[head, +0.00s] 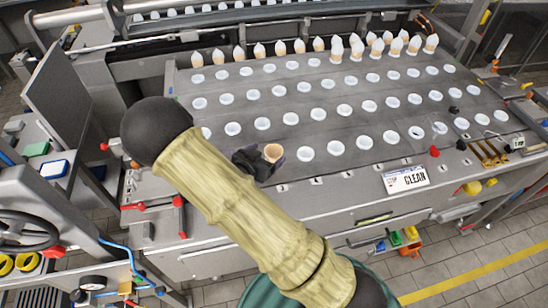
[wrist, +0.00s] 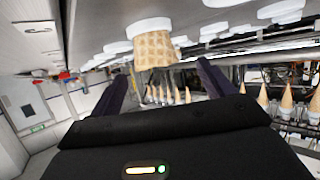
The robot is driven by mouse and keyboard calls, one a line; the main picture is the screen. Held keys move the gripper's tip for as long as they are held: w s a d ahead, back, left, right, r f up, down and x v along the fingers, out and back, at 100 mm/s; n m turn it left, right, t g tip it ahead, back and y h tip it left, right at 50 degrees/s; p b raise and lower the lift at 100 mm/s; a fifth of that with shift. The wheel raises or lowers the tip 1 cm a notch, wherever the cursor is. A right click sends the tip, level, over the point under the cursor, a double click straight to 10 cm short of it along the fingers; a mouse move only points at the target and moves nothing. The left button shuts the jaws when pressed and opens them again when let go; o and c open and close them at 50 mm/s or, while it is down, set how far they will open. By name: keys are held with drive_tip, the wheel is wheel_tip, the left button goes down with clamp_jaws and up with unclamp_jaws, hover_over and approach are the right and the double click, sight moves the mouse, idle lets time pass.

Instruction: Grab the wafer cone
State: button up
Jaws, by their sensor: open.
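The wafer cone (head: 272,152), a tan waffle-patterned cup, stands in a white holder in the front row of the grey machine top. In the wrist view the wafer cone (wrist: 153,48) hangs from the top of the tilted picture, its white holder above it. My gripper (head: 266,160) is right at the cone in the head view, partly hidden by my arm. In the wrist view my gripper (wrist: 162,74) is open, one dark finger on each side of the cone's line. The cone shows at the fingertips, and I cannot tell whether they touch it.
Rows of white holders (head: 306,153) cover the grey top (head: 240,115). Several filled cones (head: 338,48) stand along the back and back right. A sign (head: 405,179) is on the front edge. A dark panel (head: 72,95) rises at the left.

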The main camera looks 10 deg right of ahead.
sight(272, 152)
drive_tip(key=p+x, duration=0.1)
drive_tip(key=x, duration=0.3)
drive_tip(key=shift+d+f, duration=0.25)
drive_tip(key=shift+d, duration=0.1)
drive_tip(key=c, duration=0.8)
